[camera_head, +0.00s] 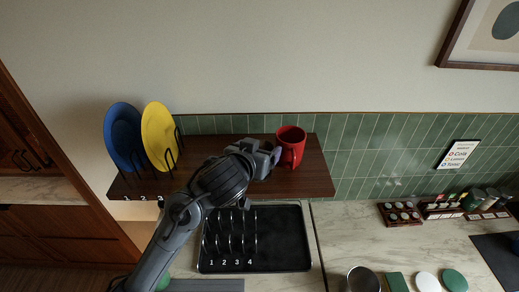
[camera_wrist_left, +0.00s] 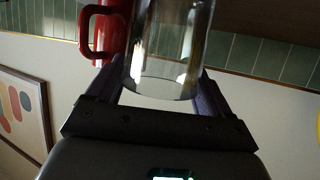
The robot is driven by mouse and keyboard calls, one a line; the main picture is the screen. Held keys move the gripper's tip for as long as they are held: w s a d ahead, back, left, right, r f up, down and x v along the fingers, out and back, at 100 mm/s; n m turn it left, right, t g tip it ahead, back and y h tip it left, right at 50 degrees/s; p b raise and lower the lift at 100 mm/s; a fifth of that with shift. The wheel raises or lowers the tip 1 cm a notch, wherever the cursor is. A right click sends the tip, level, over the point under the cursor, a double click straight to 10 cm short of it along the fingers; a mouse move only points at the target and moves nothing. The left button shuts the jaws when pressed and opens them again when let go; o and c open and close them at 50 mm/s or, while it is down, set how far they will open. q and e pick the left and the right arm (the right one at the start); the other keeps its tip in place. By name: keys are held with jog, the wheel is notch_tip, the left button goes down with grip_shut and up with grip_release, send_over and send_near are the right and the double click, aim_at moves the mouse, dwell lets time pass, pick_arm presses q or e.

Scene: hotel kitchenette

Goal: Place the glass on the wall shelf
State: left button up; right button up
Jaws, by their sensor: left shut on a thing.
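The clear glass (camera_wrist_left: 168,60) is between the fingers of my left gripper in the left wrist view, and the jaws are shut on it. The glass is hard to make out there behind the gripper. A red mug (camera_head: 291,141) stands on the shelf just right of my gripper; it also shows beside the glass in the left wrist view (camera_wrist_left: 104,32). Whether the glass touches the shelf, I cannot tell. My right gripper is not in view.
A blue plate (camera_head: 121,135) and a yellow plate (camera_head: 158,137) stand in racks at the shelf's left end. Below is a black tray (camera_head: 290,240) with a wire rack. A metal cup (camera_head: 363,280) stands on the counter. The shelf's right end is bare.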

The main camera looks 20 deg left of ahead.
pick_arm(q)
jog(key=shift+f, duration=0.1)
jog(key=o, duration=1.7)
jog(key=shift+c, duration=0.2)
jog(key=shift+r, duration=0.2)
jog(key=v, duration=1.1)
jog(key=s+a+f+m+g, duration=0.15)
jog(key=s+f, duration=0.25)
jog(key=f, duration=0.6)
jog(key=s+f+n+g, duration=0.1)
jog(key=s+f+g, duration=0.25)
jog(key=f, duration=0.65)
jog(key=s+a+f+m+g, duration=0.1)
jog(key=s+f+g, duration=0.4)
jog(key=s+f, duration=1)
jog(key=shift+s+a+f, duration=0.3)
jog(key=shift+s+a, duration=0.35)
jog(key=shift+s, duration=0.2)
